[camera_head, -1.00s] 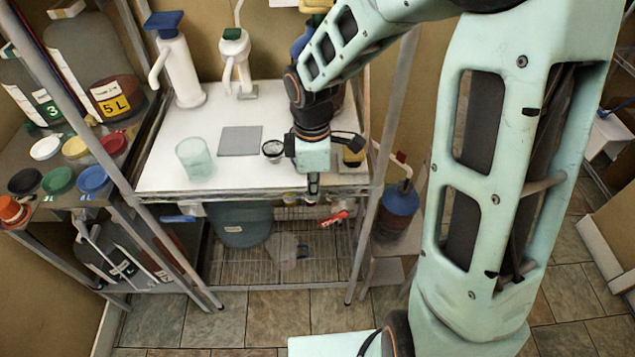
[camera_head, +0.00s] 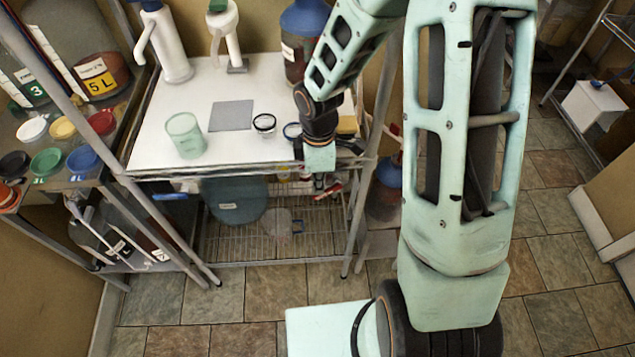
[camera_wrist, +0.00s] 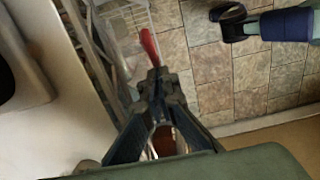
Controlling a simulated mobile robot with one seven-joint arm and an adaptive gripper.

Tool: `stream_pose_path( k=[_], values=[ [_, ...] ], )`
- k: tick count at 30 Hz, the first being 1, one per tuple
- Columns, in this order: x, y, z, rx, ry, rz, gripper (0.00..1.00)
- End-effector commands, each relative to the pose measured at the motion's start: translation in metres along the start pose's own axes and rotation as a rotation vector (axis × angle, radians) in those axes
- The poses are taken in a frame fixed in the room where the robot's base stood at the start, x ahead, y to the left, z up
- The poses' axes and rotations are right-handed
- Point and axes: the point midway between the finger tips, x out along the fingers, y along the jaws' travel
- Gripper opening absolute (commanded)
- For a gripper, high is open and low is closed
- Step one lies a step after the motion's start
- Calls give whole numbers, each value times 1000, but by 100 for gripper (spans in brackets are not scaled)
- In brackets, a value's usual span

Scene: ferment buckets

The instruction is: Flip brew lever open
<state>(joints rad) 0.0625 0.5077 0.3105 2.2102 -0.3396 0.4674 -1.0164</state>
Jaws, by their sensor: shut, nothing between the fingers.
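A red lever handle (camera_head: 332,189) shows below the front edge of the white table, by the upper part of the wire rack. In the wrist view the red lever (camera_wrist: 148,44) is a slim handle just beyond my fingertips. My gripper (camera_head: 319,181) hangs pointing down at the table's front right edge, close beside the lever. In the wrist view my gripper (camera_wrist: 157,80) has its fingers together with nothing held. The fingertips overlap the lever's near end in that view, so I cannot tell whether they touch it. The lever's mount is hidden.
The white table (camera_head: 165,110) bears a green cup (camera_head: 186,136), a grey mat (camera_head: 231,115) and a small jar (camera_head: 264,123). A large blue bucket (camera_head: 235,203) stands on the rack below. A blue bottle (camera_head: 386,190) stands right of the table leg.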

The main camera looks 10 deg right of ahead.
Motion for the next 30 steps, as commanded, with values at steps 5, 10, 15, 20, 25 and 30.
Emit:
stream_pose_path(
  k=[5, 10, 15, 20, 25, 30],
  values=[
    [5, 0, -1, 0, 0, 0, 0],
    [5, 0, -1, 0, 0, 0, 0],
    [0, 0, -1, 0, 0, 0, 0],
    [-8, 0, -1, 0, 0, 0, 0],
    [-12, 0, -1, 0, 0, 0, 0],
    [-22, 1, -8, -1, 0, 0, 0]
  ],
)
